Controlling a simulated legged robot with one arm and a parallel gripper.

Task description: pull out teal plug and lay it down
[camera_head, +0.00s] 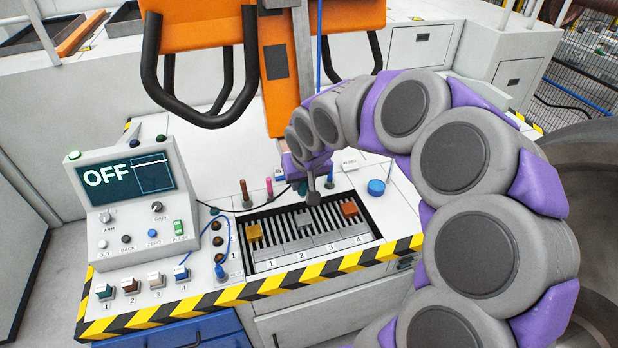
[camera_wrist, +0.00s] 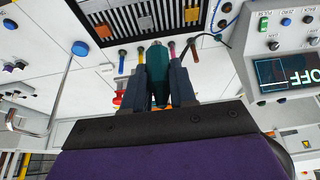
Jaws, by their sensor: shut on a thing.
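The teal plug (camera_wrist: 157,75) sits between the two fingers of my gripper (camera_wrist: 165,82) in the wrist view, its teal body upright in that picture. The fingers press on it from both sides. I cannot tell whether its far end is still in a socket.
A slotted black tray (camera_head: 262,266) with yellow and orange blocks lies in front. Upright brown (camera_head: 245,190) and pink (camera_head: 269,187) pegs stand left of my gripper. A blue knob (camera_head: 376,187) is to the right. A console reading OFF (camera_head: 122,180) stands left.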

